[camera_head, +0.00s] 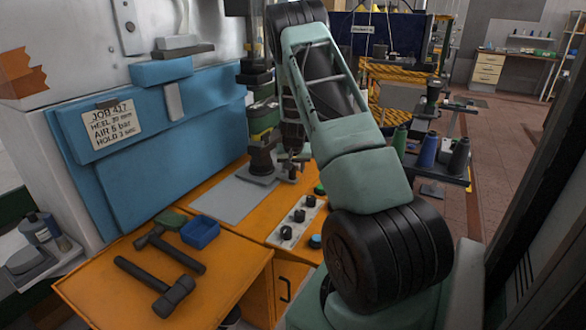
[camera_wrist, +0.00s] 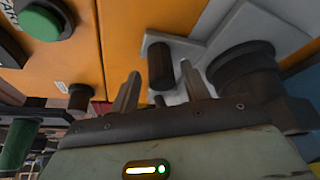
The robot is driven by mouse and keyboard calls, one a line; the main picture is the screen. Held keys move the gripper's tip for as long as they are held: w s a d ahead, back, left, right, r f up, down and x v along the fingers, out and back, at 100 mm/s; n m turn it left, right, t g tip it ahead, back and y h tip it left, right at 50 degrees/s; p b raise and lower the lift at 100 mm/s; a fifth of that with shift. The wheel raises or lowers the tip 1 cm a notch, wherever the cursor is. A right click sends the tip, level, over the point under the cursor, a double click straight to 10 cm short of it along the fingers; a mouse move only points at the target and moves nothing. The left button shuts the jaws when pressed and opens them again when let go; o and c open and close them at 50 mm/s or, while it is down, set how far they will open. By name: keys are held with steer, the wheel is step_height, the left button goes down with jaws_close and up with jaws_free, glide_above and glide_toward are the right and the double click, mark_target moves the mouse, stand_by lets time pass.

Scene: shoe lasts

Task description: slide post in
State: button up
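My gripper (camera_wrist: 160,72) is open in the wrist view, its two grey fingers spread apart. A short dark post (camera_wrist: 160,62) shows between the fingers in the picture, over a light grey plate (camera_wrist: 188,52). I cannot tell whether it lies between the fingertips or beyond them; no finger visibly touches it. A thick dark column on a round base (camera_wrist: 243,72) stands to the right of the fingers. In the head view my gripper (camera_head: 293,163) is small and partly hidden by my arm, just right of the dark column (camera_head: 262,157). The post is not clear there.
The orange bench carries a grey sheet (camera_head: 232,197), a strip with black knobs (camera_head: 297,222), a blue tray (camera_head: 200,231) and two hammers (camera_head: 160,285). A blue machine panel (camera_head: 165,165) rises behind. Spools (camera_head: 428,150) stand on a shelf at right. A green button (camera_wrist: 40,22) shows in the wrist view.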

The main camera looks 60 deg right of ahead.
steer(key=b+v, duration=0.1)
steer(key=v, duration=1.6)
steer(key=shift+r+b, duration=0.25)
steer(key=shift+b, duration=0.1)
